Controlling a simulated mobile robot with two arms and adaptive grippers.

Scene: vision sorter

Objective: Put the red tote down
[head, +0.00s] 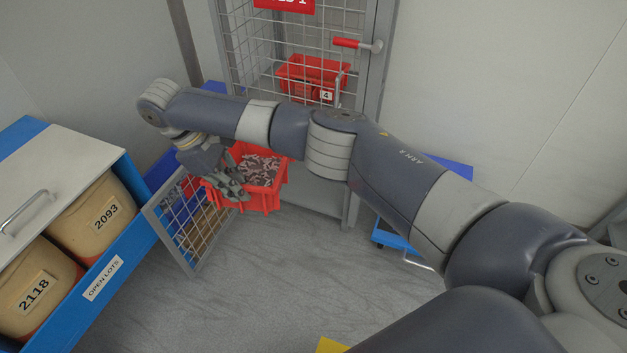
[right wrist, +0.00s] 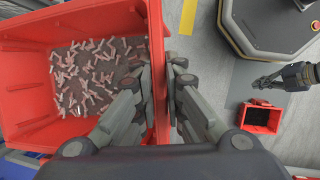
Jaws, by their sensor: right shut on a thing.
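The red tote (head: 265,198) hangs at or stands by the open cage front in the head view, roughly level. Many small pinkish-grey parts lie in it. It fills the left of the right wrist view (right wrist: 25,95). My right gripper (head: 238,188) is shut on the tote's near side wall, with one finger inside and one outside (right wrist: 166,75). Whether the tote's base touches anything is hidden. A dark gripper, seemingly my left one (right wrist: 262,83), shows at the right of the right wrist view; its fingers are too small to judge.
A mesh cage (head: 345,150) holds another red tote (head: 300,68) marked 4. Its low mesh door (head: 190,262) stands open beside the held tote. A blue cabinet (head: 120,270) with tan containers is at left. A small red bin (right wrist: 276,119) lies below the dark gripper. Grey floor is clear in front.

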